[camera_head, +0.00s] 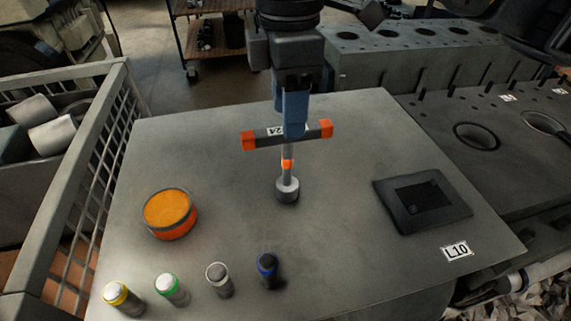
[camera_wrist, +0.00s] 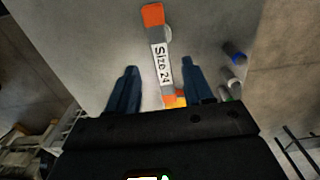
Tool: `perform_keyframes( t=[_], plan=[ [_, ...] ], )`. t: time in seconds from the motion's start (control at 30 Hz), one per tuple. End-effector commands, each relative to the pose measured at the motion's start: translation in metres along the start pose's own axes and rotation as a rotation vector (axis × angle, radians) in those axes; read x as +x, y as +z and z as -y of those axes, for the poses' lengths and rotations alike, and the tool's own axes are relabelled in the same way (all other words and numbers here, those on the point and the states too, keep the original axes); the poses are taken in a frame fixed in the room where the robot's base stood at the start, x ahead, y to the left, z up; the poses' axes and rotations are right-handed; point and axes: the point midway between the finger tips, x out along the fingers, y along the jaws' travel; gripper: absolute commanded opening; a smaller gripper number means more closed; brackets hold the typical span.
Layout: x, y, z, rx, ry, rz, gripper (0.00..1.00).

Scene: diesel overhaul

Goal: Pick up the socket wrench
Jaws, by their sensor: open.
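The socket wrench (camera_head: 263,136) stands upright on the grey table, with its grey socket at the bottom and a dark crossbar handle with orange ends on top. In the wrist view the handle (camera_wrist: 158,56) carries a "Size 24" label and runs lengthwise between the blue fingers. My gripper (camera_head: 294,130) is above the table at the handle, pointing down. In the wrist view my gripper (camera_wrist: 160,82) is open, with one finger on each side of the handle and a gap visible on both sides. The lower stem is partly hidden in the wrist view.
An orange round tin (camera_head: 169,214) stands left on the table (camera_head: 230,250). Several small cylinders with coloured rings, one blue (camera_head: 268,270), line the front. A dark square pad (camera_head: 422,202) lies right, near an L10 label. A mesh crate (camera_head: 75,200) borders the left, an engine block (camera_head: 420,70) the back right.

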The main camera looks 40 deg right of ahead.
Motion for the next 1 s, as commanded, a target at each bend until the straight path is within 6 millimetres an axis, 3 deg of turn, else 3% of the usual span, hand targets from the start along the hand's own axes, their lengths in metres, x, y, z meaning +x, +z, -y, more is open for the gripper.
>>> perform_keyframes(
  t=[0.3,0.6,1.0],
  plan=[
    [0.041,-0.002,0.003,-0.001,-0.002,-0.001,0.51],
    [0.046,-0.002,0.003,-0.002,-0.001,-0.002,0.51],
    [0.046,-0.002,0.003,-0.002,-0.001,-0.002,0.14]
  ],
)
